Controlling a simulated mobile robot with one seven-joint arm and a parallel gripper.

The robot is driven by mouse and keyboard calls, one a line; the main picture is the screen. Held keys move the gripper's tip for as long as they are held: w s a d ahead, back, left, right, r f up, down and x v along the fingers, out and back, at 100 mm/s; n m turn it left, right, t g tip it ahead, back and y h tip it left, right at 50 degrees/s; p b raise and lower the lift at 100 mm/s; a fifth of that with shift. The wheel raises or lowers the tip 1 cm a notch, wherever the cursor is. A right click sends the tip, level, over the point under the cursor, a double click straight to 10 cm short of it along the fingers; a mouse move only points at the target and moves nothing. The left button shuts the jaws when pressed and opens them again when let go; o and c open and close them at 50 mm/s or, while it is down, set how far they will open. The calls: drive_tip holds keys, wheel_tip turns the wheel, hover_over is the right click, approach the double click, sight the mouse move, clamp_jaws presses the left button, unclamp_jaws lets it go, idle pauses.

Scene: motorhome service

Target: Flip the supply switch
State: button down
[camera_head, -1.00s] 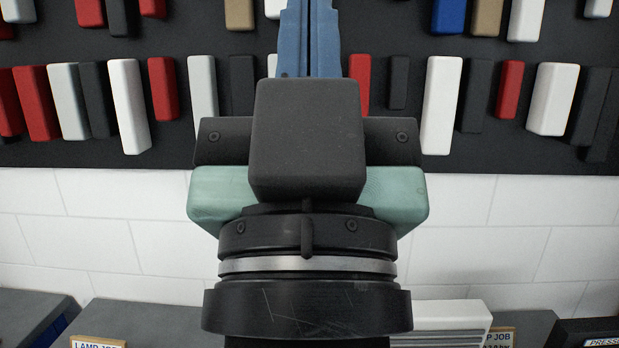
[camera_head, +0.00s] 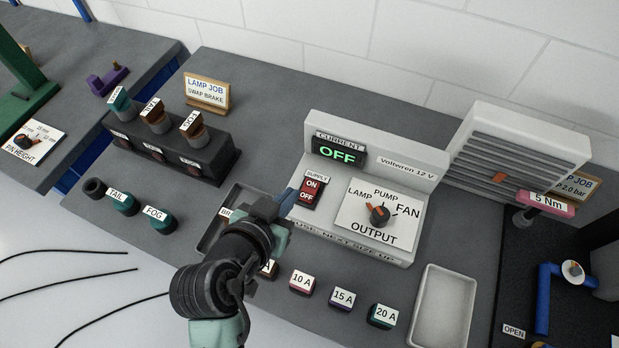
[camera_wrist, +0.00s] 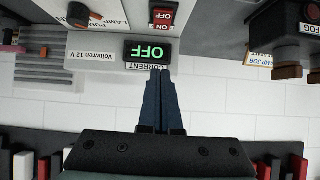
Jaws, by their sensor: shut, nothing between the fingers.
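The supply switch (camera_head: 311,191) is a red rocker marked ON and OFF on the sloped face of the white Voltwren 12 V unit (camera_head: 427,180). The display (camera_head: 339,152) above it reads OFF in green. The wrist view shows the switch (camera_wrist: 163,18) upside down at the top, with the display (camera_wrist: 146,52) below it. My gripper (camera_head: 287,202) is just left of the switch in the head view, its blue fingers closed together and empty. In the wrist view the fingertips (camera_wrist: 160,78) overlap the edge of the display area. I cannot tell any contact.
An output dial (camera_head: 380,214) sits right of the switch. Fuse blocks (camera_head: 302,283) stand in front of the unit. A lamp block (camera_head: 172,150) and loose lamps are at left. A pale empty tray (camera_head: 443,308) lies at right. A tiled wall stands behind.

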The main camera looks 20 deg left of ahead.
drive_tip(key=p, duration=0.2)
hover_over(309, 193)
drive_tip(key=s, duration=0.1)
drive_tip(key=f, duration=0.5)
drive_tip(key=shift+s+a+f, duration=0.1)
drive_tip(key=shift+s+f, duration=0.1)
drive_tip(key=shift+f, duration=0.05)
drive_tip(key=f, duration=0.1)
drive_tip(key=w+f, duration=0.1)
drive_tip(key=f, duration=0.1)
drive_tip(key=shift+w+f+p, duration=0.15)
drive_tip(key=shift+f+p, duration=0.2)
drive_tip(key=shift+f, duration=0.4)
